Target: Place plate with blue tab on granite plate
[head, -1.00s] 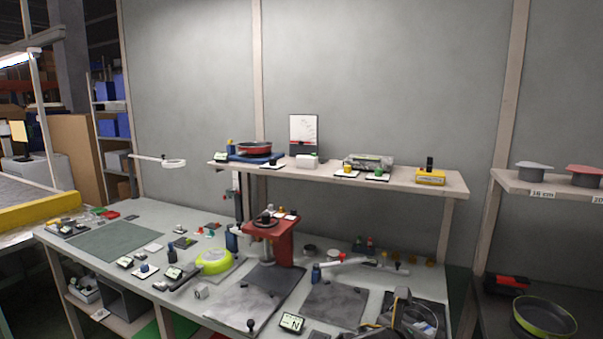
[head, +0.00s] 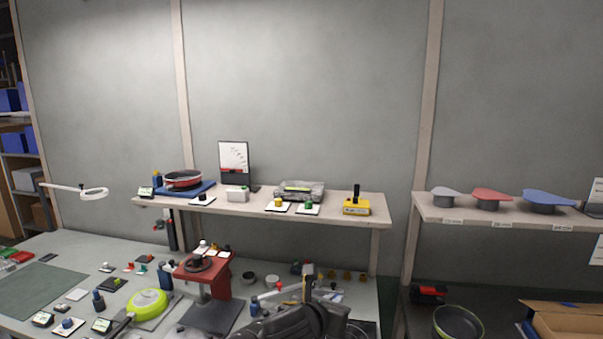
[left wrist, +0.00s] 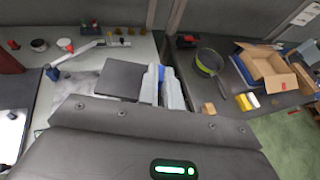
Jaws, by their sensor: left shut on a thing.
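My left gripper (left wrist: 161,86) shows in the left wrist view with its pale blue-grey fingers close together. It is shut on the edge of a dark, flat, square plate (left wrist: 115,80), which sticks out to the left of the fingers. My right gripper is not seen.
A red stand (head: 215,275) and a green pan (head: 148,303) are on the bench to the left. A shelf (head: 345,213) with small devices runs behind. To the right are a dark pan (head: 459,322) and an open cardboard box (left wrist: 264,66).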

